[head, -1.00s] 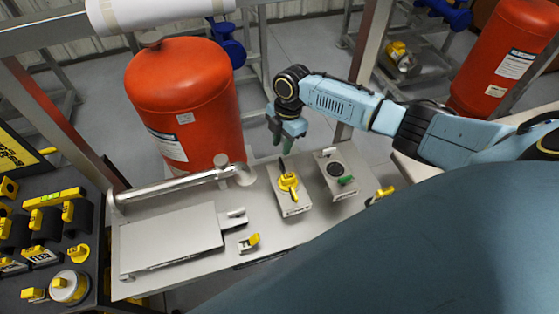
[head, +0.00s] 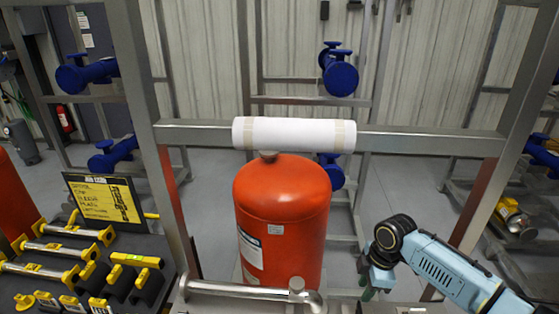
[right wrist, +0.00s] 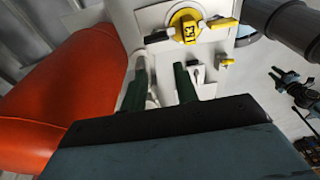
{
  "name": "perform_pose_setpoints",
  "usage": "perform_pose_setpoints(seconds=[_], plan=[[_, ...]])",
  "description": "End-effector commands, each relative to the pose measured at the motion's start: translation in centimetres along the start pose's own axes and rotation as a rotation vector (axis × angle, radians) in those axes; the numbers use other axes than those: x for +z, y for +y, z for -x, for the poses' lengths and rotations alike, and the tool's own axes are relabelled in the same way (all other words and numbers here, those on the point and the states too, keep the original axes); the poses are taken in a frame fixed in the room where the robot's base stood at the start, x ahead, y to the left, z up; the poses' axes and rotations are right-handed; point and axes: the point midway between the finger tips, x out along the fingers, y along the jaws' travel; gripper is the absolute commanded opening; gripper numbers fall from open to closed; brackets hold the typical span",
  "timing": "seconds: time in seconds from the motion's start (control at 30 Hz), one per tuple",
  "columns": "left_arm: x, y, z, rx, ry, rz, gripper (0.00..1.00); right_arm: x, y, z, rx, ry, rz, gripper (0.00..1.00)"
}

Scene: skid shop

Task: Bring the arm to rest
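My right arm (head: 445,272) comes in from the lower right in the head view, bent at a dark round wrist joint. My right gripper (head: 370,290) hangs down from it beside the red tank (head: 283,222), with a gap between them. Its fingertips are close to the lower picture edge. In the right wrist view, the two dark green fingers of the right gripper (right wrist: 160,85) stand apart with nothing seen held between them. The red tank (right wrist: 75,95) is left of them there. My left arm and gripper do not show in the head view.
A yellow-handled device (right wrist: 188,30) sits on a pale surface beyond the fingers. A metal pipe (head: 240,290) runs in front of the tank. A white roll (head: 293,134) lies across a frame rail. Yellow tools (head: 60,230) fill a dark board at left.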

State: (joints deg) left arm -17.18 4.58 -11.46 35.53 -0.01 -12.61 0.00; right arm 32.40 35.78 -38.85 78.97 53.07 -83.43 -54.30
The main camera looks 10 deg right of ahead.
Motion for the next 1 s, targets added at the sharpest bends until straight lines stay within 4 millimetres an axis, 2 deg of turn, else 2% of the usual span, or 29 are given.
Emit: perform_pose_setpoints(seconds=[0.13, 0.23, 0.3, 0.43, 0.6, 1.0], plan=[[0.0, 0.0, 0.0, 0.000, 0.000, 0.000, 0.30, -2.6, -3.7, -2.2, -0.008, 0.020, -0.020, 0.30], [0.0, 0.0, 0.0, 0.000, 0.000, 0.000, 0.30, -5.0, -7.8, -3.8, 0.002, 0.047, -0.077, 0.30], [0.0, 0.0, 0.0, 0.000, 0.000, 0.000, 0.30, -6.5, -10.7, -4.3, 0.018, 0.073, -0.143, 0.30], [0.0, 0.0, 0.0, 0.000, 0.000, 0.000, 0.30, -8.0, -15.4, -4.1, 0.059, 0.115, -0.310, 0.30], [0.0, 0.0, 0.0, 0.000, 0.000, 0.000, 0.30, -7.5, -20.1, -2.4, 0.124, 0.150, -0.575, 0.30], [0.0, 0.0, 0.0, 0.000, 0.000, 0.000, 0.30, -3.4, -25.1, 1.5, 0.240, 0.141, -0.980, 0.30]])
